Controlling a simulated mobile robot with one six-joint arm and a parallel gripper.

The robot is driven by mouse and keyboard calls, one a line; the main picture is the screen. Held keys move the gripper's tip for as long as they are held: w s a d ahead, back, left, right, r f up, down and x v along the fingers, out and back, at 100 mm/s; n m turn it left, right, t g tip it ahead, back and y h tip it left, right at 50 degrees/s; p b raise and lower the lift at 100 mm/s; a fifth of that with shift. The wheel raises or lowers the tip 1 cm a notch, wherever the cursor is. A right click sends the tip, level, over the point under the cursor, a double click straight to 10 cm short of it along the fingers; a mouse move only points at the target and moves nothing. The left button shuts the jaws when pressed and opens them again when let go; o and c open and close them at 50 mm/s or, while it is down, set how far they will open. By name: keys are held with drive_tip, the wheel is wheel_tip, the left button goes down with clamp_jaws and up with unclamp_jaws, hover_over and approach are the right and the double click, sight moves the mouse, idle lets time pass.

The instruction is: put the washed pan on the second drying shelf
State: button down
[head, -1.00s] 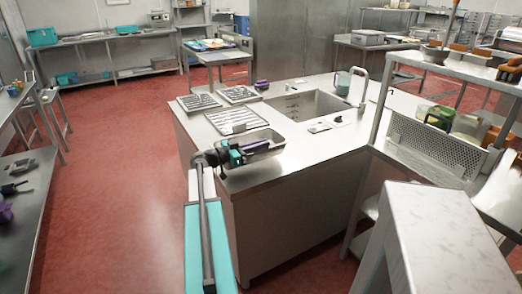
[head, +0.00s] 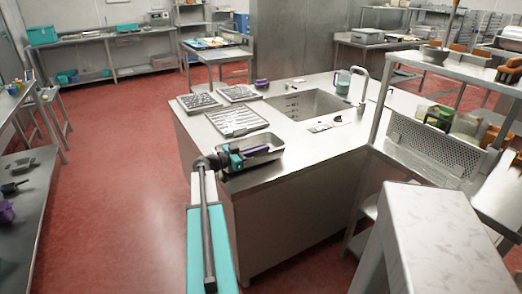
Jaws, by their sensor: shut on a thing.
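A rectangular metal pan (head: 268,138) is at the near left corner of the steel sink counter (head: 285,163). My gripper (head: 252,152), teal and dark with a purple part, reaches over the pan's near side and is shut on it. The jaws' contact with the rim is too small to see clearly. I cannot tell whether the pan touches the counter or is just above it. Which shelf is the second drying shelf I cannot tell; a steel shelf unit (head: 440,62) stands at the right.
Slotted trays (head: 237,120) lie behind the pan, with the sink (head: 300,104), a faucet (head: 362,86) and a green jug (head: 342,82) beyond. Bowls and containers crowd the right shelf unit. A steel table (head: 30,190) stands at the left. The red floor between is clear.

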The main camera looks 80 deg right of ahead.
drive_tip(key=shift+f, duration=0.45)
drive_tip(key=c, duration=1.9)
unclamp_jaws()
drive_tip(key=b+v, duration=0.2)
drive_tip(key=v, duration=1)
drive_tip(key=shift+b, duration=0.3)
drive_tip(key=shift+o, duration=0.3)
